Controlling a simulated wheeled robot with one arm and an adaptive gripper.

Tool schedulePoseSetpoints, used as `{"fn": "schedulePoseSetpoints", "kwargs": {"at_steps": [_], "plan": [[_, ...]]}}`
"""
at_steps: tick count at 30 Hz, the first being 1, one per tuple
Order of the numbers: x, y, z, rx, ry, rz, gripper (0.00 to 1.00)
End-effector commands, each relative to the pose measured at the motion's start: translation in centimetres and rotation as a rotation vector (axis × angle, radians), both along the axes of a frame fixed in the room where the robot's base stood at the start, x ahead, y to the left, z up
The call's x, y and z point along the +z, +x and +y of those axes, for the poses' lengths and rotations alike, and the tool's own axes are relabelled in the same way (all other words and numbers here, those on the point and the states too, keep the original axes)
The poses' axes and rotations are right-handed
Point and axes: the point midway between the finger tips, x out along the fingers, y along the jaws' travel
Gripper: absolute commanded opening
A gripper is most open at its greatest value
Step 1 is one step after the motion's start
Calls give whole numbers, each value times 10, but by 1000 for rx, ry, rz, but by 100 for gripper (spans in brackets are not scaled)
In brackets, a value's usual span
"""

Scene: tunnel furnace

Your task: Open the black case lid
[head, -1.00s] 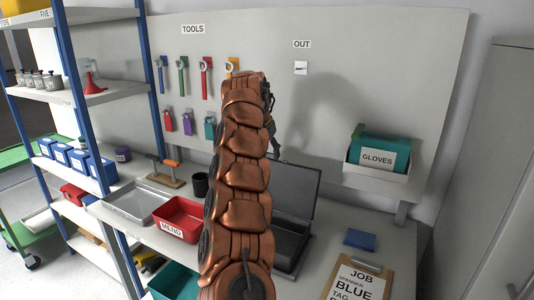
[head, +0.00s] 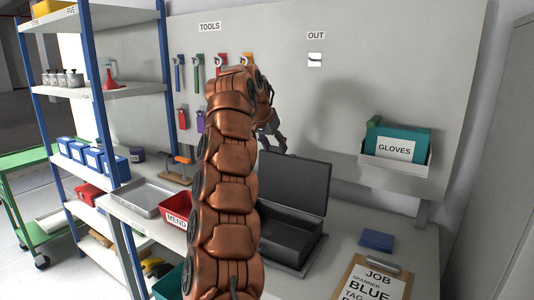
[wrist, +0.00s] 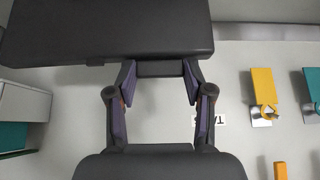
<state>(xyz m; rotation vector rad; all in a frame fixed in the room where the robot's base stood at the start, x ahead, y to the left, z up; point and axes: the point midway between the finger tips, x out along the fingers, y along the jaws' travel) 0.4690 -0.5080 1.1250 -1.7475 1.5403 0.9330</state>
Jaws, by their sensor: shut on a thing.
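The black case (head: 290,236) sits on the workbench with its lid (head: 296,184) standing up at the back, so the dark inside shows. My arm covers the case's left side. My gripper (head: 280,144) is at the lid's top edge, toward its left end. In the wrist view, the lid (wrist: 100,30) is a large dark panel across the top left. My gripper (wrist: 160,82) is shut on a short dark tab (wrist: 160,69) at the lid's edge, with one finger on each side.
A red bin (head: 176,207) and a grey tray (head: 143,199) are left of my arm. A blue box (head: 376,240) and a clipboard (head: 372,280) lie right of the case. A gloves holder (head: 395,165) is on the wall board behind.

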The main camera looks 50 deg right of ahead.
Motion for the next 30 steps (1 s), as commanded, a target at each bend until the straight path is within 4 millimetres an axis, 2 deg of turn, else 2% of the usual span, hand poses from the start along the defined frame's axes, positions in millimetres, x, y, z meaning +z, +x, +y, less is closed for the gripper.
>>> {"fn": "schedulePoseSetpoints", "kwargs": {"at_steps": [11, 12, 19, 30], "plan": [[-1, -4, -1, -8, -2, 1, 0], [-1, -4, -1, -8, -2, 1, 54], [0, -3, -1, -6, -3, 0, 77], [2, -3, 0, -7, -5, -1, 77]]}}
